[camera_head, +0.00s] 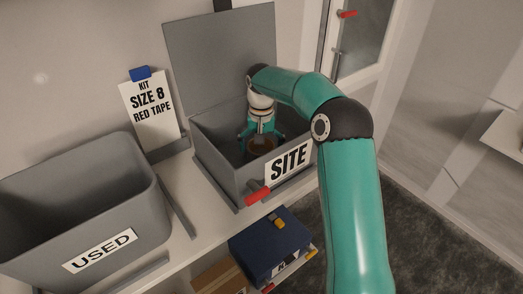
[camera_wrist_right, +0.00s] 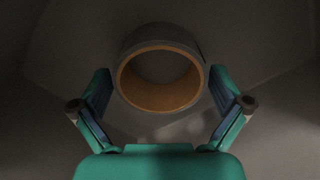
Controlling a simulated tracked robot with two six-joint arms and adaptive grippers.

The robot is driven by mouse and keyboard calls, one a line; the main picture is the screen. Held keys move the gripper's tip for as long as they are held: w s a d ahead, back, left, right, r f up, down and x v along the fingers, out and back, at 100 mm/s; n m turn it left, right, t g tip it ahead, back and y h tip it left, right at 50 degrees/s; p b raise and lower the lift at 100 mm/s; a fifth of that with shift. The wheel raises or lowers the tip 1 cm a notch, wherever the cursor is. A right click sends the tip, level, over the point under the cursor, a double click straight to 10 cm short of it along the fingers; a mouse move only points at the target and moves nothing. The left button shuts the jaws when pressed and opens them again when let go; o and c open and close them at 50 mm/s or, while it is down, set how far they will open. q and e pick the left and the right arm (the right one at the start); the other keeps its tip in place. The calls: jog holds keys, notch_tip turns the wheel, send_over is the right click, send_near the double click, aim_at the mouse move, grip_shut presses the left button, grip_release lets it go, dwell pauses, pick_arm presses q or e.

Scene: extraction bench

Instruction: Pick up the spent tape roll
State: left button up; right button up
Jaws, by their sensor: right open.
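The tape roll (camera_head: 262,145) lies inside the grey SITE box (camera_head: 229,172), whose lid stands open at the back. My right gripper (camera_head: 262,133) reaches down into this box, just above the roll. In the right wrist view the roll (camera_wrist_right: 160,68) is a ring with a brown inner core and a dark outside. The right gripper's fingers (camera_wrist_right: 160,104) are spread, one on each side of the roll's near part, with nothing held. I cannot tell whether they touch it. My left gripper is not in view.
A grey bin labelled USED (camera_head: 134,215) stands at the left. A sign reading KIT SIZE 8 RED TAPE (camera_head: 152,112) stands behind, between bin and box. A blue case (camera_head: 262,250) and a cardboard box (camera_head: 215,279) sit lower in front. The SITE box walls surround my right gripper.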

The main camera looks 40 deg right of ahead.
jog(key=shift+f, duration=0.15)
jog(key=shift+c, duration=0.2)
jog(key=c, duration=0.7)
